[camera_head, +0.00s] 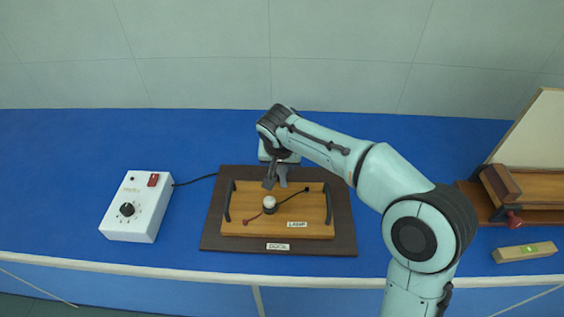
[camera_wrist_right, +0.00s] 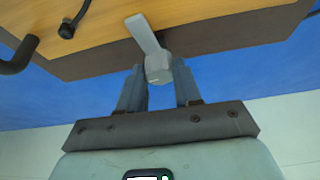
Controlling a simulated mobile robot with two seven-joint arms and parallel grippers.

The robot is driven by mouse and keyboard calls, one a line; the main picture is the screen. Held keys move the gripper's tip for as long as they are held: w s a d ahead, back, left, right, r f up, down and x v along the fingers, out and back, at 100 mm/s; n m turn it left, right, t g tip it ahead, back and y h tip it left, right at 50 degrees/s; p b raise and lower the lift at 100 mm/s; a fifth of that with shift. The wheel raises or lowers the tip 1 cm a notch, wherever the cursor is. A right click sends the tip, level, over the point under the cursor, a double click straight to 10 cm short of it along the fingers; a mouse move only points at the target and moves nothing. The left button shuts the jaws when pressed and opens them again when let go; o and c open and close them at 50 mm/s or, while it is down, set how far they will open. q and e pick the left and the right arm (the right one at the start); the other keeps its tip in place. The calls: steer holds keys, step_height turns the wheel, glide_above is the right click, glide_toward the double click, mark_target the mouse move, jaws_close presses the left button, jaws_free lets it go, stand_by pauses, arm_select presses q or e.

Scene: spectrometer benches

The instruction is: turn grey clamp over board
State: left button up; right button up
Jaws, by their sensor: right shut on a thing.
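The light wooden board (camera_head: 250,227), labelled LAMP, lies on a dark base plate (camera_head: 343,240). It carries a white bulb, dark handles at both sides and plug leads. The grey clamp (camera_wrist_right: 147,35) sits at the board's far edge in the right wrist view. My right gripper (camera_head: 276,182), also in the wrist view (camera_wrist_right: 160,84), is shut on the clamp's knob. In the head view the fingers and wrist mostly hide the clamp. My left gripper is out of view.
A white control box (camera_head: 138,206) with a black dial and red switch stands left, its black cable running to the base plate. A wooden stand (camera_head: 540,185) with a red knob and a small wooden block (camera_head: 524,252) lie right. The blue bench (camera_head: 70,150) is clear behind.

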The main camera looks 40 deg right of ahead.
steer(key=shift+m+g, duration=0.3)
steer(key=shift+m, duration=0.4)
steer(key=shift+a, duration=0.1)
steer(key=o, duration=1)
steer(key=shift+o, duration=0.2)
steer(key=p+v, duration=0.2)
steer(key=v, duration=1.1)
steer(key=shift+a+p, duration=0.25)
steer(key=shift+p, duration=0.1)
steer(key=shift+r, duration=0.1)
